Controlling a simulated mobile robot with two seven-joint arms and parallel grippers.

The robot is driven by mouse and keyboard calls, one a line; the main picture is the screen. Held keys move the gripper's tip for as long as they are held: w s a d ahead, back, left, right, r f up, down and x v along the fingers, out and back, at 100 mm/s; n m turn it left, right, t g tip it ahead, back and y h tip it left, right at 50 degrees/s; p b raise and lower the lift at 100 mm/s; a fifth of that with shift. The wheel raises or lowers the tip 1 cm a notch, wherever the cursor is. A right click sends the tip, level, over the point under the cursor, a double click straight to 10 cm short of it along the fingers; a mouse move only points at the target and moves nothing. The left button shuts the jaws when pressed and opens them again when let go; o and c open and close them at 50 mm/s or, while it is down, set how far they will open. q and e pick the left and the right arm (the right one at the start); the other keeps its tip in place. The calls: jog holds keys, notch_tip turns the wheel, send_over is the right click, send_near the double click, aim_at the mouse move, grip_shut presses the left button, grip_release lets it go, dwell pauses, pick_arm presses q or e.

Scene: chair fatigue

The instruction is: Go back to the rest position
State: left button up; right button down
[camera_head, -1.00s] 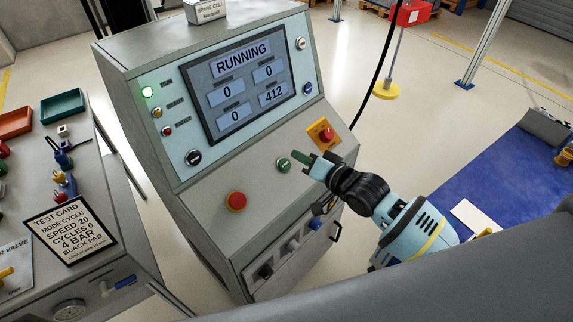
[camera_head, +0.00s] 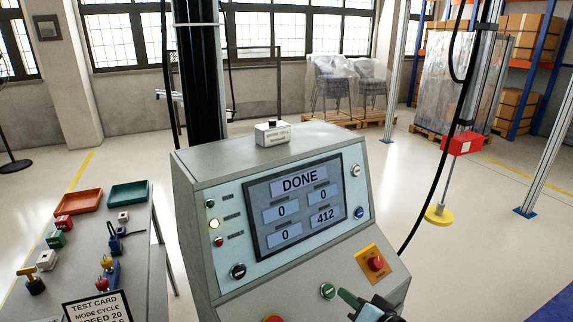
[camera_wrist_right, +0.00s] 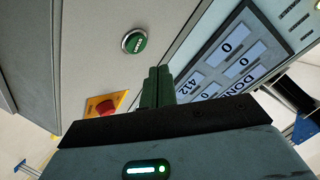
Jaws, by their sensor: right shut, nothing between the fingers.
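My right gripper (camera_head: 347,298) is at the bottom of the head view, just right of the green button (camera_head: 328,291) on the grey console (camera_head: 190,215). In the right wrist view its green fingers (camera_wrist_right: 158,80) are together and hold nothing. The green button (camera_wrist_right: 134,41) shows beyond the fingertips there, apart from them. The console screen (camera_head: 298,205) reads DONE, with 412 at lower right. The middle lamp (camera_head: 214,222) on the console looks lit. My left gripper is not in view.
A red button on a yellow plate (camera_head: 375,263) stands right of my gripper. A bench at left holds a red tray (camera_head: 78,201), a green tray (camera_head: 129,194), small parts and a test card (camera_head: 97,308). Open floor lies behind.

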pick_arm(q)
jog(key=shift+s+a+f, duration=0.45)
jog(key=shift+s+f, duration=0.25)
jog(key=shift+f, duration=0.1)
pick_arm(e)
jog(key=s+d+f+n+g+h, duration=0.1)
jog(key=s+f+n, duration=0.1)
jog(key=s+f, duration=0.5)
jog(key=s+d+f+n+g+h, duration=0.1)
jog(key=s+f, duration=0.5)
jog(key=s, duration=0.7)
jog(key=s+d+f+n+g+h, duration=0.2)
jog(key=s+f, duration=0.5)
jog(key=s, duration=0.4)
jog(key=shift+f+n+h, duration=0.3)
jog(key=shift+h, duration=0.4)
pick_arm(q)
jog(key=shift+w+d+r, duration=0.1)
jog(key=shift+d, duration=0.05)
pick_arm(e)
jog(key=shift+s+g, duration=0.1)
jog(key=shift+g, duration=0.2)
